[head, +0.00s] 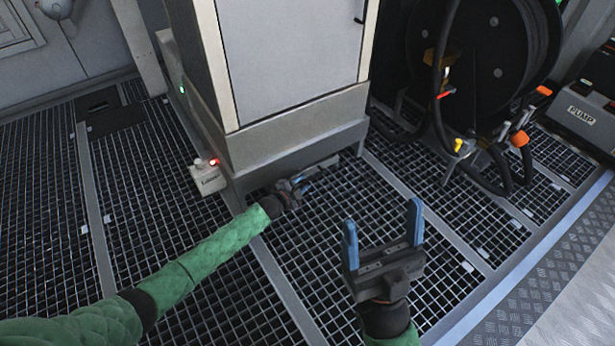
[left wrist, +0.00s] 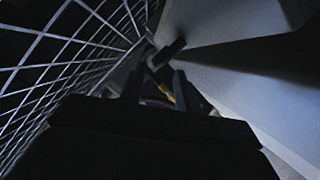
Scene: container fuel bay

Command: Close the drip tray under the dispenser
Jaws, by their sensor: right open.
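The dispenser (head: 290,55) is a pale upright cabinet on a grey base. The drip tray (head: 289,158) appears to be the low grey front at the foot of the dispenser, with a short pale strip at its lower edge. I cannot tell how far out it stands. My left gripper (head: 297,186) is low in front of that face, just above the grating. In the dark left wrist view its fingers (left wrist: 156,88) are apart, with a dark bar (left wrist: 167,52) beyond them; contact is unclear. My right gripper (head: 383,238) is open and empty, above the grating.
A small grey box with a red light (head: 208,176) stands at the dispenser's left corner. A hose reel (head: 485,60) with hoses and nozzles is at the right, next to a dark unit marked PUMP (head: 585,115). The grating (head: 345,205) in front is clear.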

